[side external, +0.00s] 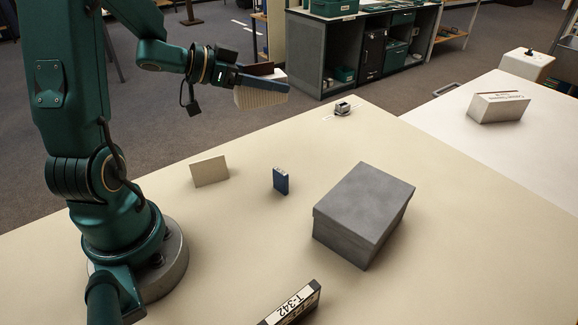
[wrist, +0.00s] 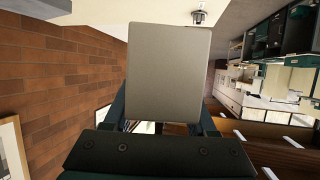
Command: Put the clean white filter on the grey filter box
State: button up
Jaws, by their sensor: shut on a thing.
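My gripper (side external: 238,80) is raised at the upper left of the side view, high above the table and well away from the box. It is shut on a pale, pleated block (side external: 262,97), which looks like the white filter. In the wrist view the filter (wrist: 168,70) shows as a flat, plain greyish face between the fingers. The grey filter box (side external: 365,212) stands closed on the cream table, right of the middle, with its flat top bare. The wrist view does not show the grey box.
A thin cream panel (side external: 210,171) and a small blue block (side external: 280,181) stand between my base and the box. A small device (side external: 343,109) sits at the far edge. A T-342 labelled case (side external: 293,304) lies in front. A pale box (side external: 499,107) stands on the right-hand table.

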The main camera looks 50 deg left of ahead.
jog(key=w+d+r+m+g+h, duration=0.1)
jog(key=d+r+m+g+h, duration=0.15)
jog(key=d, duration=0.55)
jog(key=d+r+m+g+h, duration=0.15)
jog(key=d+m+h, duration=0.25)
jog(key=d, duration=0.4)
send_over(380, 198)
jog(key=f, duration=0.5)
jog(key=shift+a+f, duration=0.35)
jog(key=shift+a, duration=0.05)
jog(key=shift+d+f, duration=0.3)
jog(key=shift+d, duration=0.1)
jog(key=shift+f+t, duration=0.3)
jog(key=shift+f, duration=1.6)
jog(key=o, duration=1.4)
jog(key=shift+f, duration=0.15)
jog(key=shift+c, duration=0.2)
